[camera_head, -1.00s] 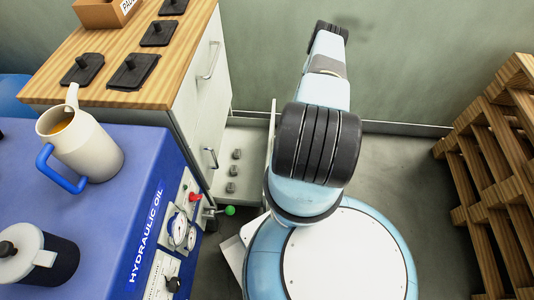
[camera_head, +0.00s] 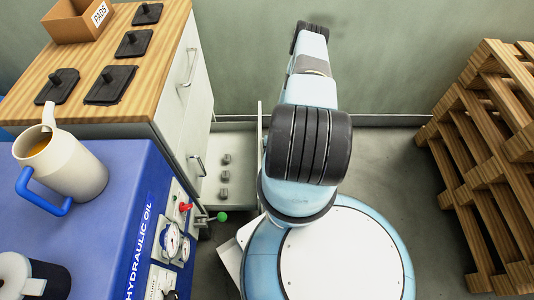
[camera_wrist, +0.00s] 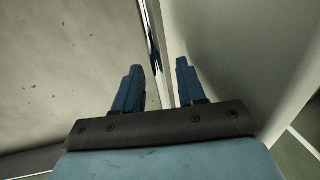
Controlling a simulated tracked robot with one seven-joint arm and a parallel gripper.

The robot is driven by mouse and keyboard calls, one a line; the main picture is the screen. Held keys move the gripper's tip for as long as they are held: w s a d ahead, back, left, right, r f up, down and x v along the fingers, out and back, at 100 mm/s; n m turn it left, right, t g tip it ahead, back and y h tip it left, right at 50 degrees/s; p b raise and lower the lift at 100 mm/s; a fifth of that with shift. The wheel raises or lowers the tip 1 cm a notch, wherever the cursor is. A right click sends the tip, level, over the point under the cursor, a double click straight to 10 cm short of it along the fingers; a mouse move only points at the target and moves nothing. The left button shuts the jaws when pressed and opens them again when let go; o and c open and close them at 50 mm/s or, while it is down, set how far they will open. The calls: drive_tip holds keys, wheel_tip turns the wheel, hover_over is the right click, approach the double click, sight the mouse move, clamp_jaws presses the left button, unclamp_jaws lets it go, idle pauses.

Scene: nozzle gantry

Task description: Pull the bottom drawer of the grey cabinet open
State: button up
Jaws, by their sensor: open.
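The grey cabinet (camera_head: 183,120) with a wooden top stands at the left. Its bottom drawer (camera_head: 234,192) is out from the cabinet, and several small grey pieces lie inside. The drawer front (camera_head: 259,150) stands on edge beside my arm. In the wrist view my gripper (camera_wrist: 159,82) is open. A shiny metal bar (camera_wrist: 154,50), seemingly the drawer handle, runs between the fingers alongside a pale panel. I cannot tell whether a finger touches it. My arm hides the gripper in the head view.
A blue hydraulic oil unit (camera_head: 105,225) with gauges and a green-tipped lever (camera_head: 221,216) stands near left, bearing a jug (camera_head: 75,165). Wooden pallets (camera_head: 490,160) stand at right. A wall closes off the back. Floor is free between my base and the pallets.

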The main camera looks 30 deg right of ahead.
drive_tip(key=shift+r, duration=0.1)
wheel_tip(320, 180, up, 13)
drive_tip(key=s+d, duration=0.1)
drive_tip(key=d, duration=0.1)
drive_tip(key=shift+s+r, duration=0.15)
drive_tip(key=shift+s, duration=0.05)
idle(0.3)
drive_tip(key=shift+d, duration=0.1)
idle(0.4)
